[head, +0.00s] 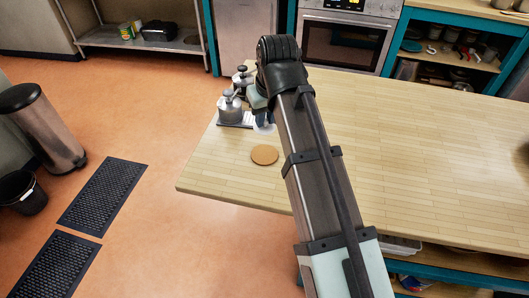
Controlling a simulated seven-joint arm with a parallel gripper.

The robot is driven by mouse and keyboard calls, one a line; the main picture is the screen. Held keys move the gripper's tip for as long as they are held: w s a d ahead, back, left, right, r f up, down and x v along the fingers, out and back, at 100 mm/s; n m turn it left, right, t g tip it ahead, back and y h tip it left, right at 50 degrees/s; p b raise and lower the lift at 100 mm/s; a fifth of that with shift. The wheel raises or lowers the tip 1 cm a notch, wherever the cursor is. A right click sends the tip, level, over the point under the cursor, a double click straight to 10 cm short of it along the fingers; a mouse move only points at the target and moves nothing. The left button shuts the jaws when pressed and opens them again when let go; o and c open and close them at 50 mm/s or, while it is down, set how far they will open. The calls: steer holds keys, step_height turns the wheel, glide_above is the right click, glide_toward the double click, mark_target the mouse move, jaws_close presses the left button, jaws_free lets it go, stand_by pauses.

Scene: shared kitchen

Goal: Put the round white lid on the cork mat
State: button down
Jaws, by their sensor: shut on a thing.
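The round cork mat (265,155) lies flat and bare on the wooden table near its left front corner. My gripper (264,119) is beyond the mat, at the left side of my arm, and is partly hidden by the arm. It is shut on the white lid (263,130), of which only a small pale part shows below the fingers. The lid appears just behind the mat in the picture; its height above the table is hard to tell.
Metal canisters (231,107) stand on a tray at the table's left edge, close to my gripper. The wooden table (430,150) is clear to the right of my arm. An oven (345,40) and open shelves (450,45) stand behind it.

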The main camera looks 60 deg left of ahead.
mark_target(268, 131)
steer(key=shift+f, duration=5)
steer(key=shift+f, duration=0.2)
steer(key=c, duration=1)
jaws_free()
steer(key=shift+r, duration=0.2)
steer(key=v, duration=1.2)
steer(key=shift+a, duration=0.1)
